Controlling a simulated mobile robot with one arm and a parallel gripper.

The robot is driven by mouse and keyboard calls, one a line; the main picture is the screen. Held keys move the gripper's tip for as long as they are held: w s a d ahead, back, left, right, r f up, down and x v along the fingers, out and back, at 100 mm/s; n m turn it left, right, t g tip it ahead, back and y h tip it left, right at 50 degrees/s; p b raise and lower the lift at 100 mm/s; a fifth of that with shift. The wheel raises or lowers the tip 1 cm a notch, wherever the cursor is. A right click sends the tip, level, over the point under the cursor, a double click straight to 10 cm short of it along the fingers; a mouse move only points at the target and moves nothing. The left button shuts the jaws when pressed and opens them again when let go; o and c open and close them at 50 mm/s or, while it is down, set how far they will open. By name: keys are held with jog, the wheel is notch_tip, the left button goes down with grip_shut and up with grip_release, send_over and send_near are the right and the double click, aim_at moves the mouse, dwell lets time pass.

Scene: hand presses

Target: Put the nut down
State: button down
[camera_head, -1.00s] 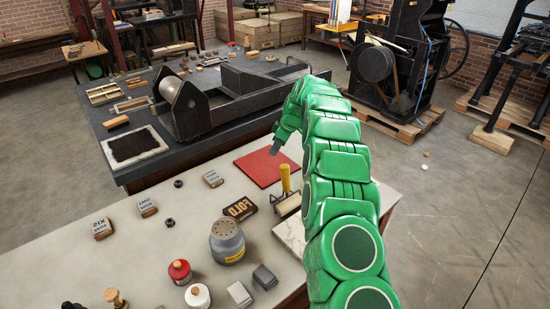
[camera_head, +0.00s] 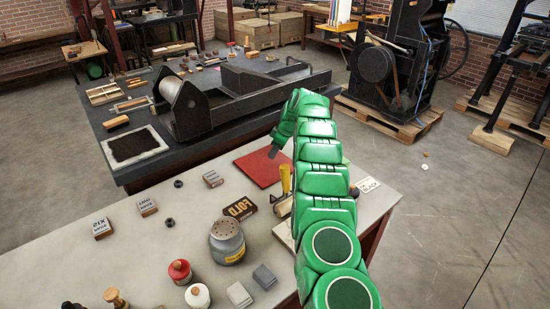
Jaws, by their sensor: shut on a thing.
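My green arm reaches from the lower right toward the red square mat (camera_head: 258,172) on the light table. My gripper (camera_head: 273,153) is a small grey tip pointing down over the mat's upper right part. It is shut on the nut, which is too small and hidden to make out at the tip. I cannot tell whether the tip touches the mat. Two other dark nuts, an upper one (camera_head: 178,184) and a lower one (camera_head: 170,222), lie on the table to the left of the mat.
A yellow-handled tool (camera_head: 285,178) and a dark "FOLD" block (camera_head: 240,209) stand just in front of the mat. A grey shaker can (camera_head: 227,242), a red-topped jar (camera_head: 180,271) and grey blocks are nearer.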

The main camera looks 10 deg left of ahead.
jog(key=shift+f, duration=0.15)
jog(key=shift+w+f, duration=0.1)
jog(key=shift+f, duration=1.5)
jog(key=c, duration=0.9)
grip_release()
jog(key=shift+f, duration=0.15)
jog(key=v, duration=1.2)
jog(key=shift+r, duration=0.25)
